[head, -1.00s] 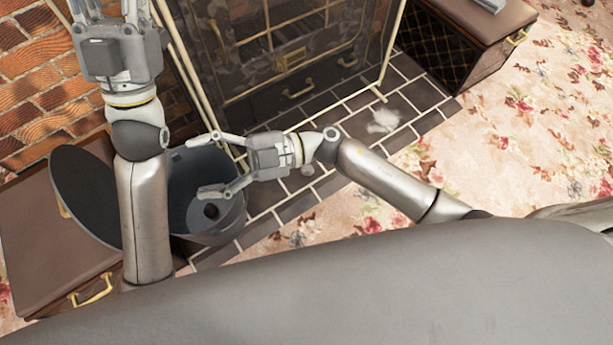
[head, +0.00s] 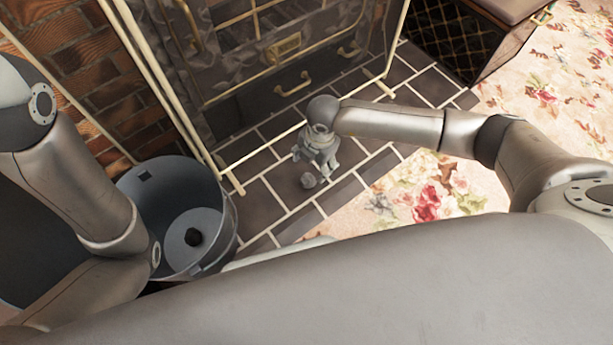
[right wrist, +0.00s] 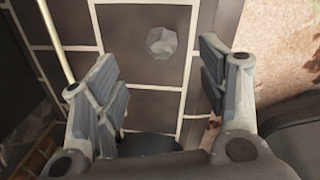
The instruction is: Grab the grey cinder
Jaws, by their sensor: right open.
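The grey cinder (head: 309,181) is a small rough lump on the dark hearth tiles in the head view. It also shows in the right wrist view (right wrist: 162,43), lying on a dark tile beyond and between the fingertips. My right gripper (head: 318,158) points down over the tiles close to the cinder. In the right wrist view its two fingers (right wrist: 160,85) are spread wide, with nothing between them. My left arm comes in at the left of the head view, but its gripper is not seen.
Brass fire-screen bars and the stove front (head: 294,85) rise behind. A cabinet with a lattice side (head: 452,40) stands at the back right. Floral carpet (head: 540,95) borders the tiles.

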